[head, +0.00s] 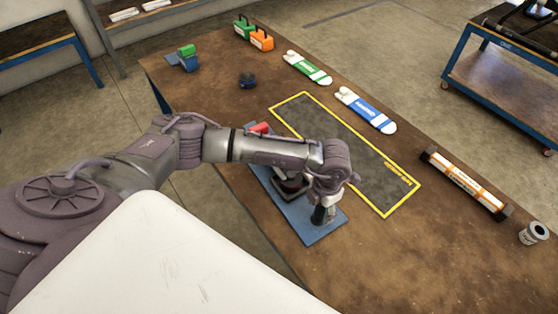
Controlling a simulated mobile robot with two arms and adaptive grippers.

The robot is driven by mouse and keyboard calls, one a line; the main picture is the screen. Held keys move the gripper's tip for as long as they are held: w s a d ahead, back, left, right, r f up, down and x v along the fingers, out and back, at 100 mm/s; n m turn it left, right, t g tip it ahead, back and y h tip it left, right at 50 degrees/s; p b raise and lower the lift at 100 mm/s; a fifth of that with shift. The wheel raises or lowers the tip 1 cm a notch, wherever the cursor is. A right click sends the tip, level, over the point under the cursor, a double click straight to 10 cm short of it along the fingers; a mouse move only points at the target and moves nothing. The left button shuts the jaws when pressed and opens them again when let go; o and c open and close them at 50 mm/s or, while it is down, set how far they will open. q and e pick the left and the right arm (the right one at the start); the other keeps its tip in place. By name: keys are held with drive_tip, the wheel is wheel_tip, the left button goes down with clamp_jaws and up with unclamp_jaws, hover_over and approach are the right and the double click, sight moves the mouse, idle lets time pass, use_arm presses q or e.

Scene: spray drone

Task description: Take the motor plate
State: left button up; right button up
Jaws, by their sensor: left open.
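A flat blue plate (302,230) lies on the brown workbench in the lower middle of the head view. It may be the motor plate, but I cannot tell for sure. A dark part (291,187) and a red part (260,128) show at the plate, partly hidden by my left arm. My left gripper (323,215) points down over the near right end of the plate and is open. Its fingertips are small and dark, and I cannot tell whether they touch anything. My right gripper is not in view.
A yellow-bordered dark mat (345,150) lies empty beside the plate. Green-labelled (307,68) and blue-labelled (365,110) white parts, an orange-white bar (466,182) and a grey can (533,233) lie along the far edge.

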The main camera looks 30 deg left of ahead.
use_arm(q)
clamp_jaws()
drive_tip(key=shift+w+r, duration=0.15)
drive_tip(key=shift+w, duration=0.05)
idle(0.3)
